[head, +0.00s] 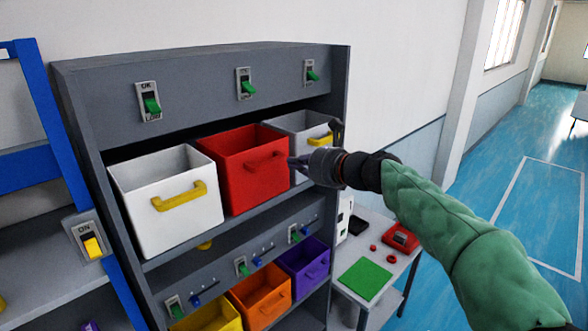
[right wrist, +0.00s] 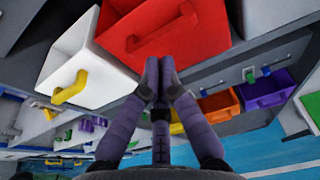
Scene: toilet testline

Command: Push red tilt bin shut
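The red tilt bin (head: 237,182) stands in the middle of the upper shelf row, its open top and front handle showing. It also shows in the right wrist view (right wrist: 205,38), filling the top middle. My right gripper (head: 293,166) comes from the right and is just right of the red bin's handle (head: 265,161). In the right wrist view its purple-grey fingers (right wrist: 158,72) are together with nothing seen between them, close to the bin's lower front edge. I cannot tell whether they touch the bin. My left gripper is not in view.
A white bin (head: 170,220) with a yellow handle stands left of the red one; a grey bin (head: 300,125) stands right, partly behind my gripper. Yellow, orange (head: 262,300) and purple (head: 306,262) bins fill the lower row. A side table holds a green mat (head: 365,279).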

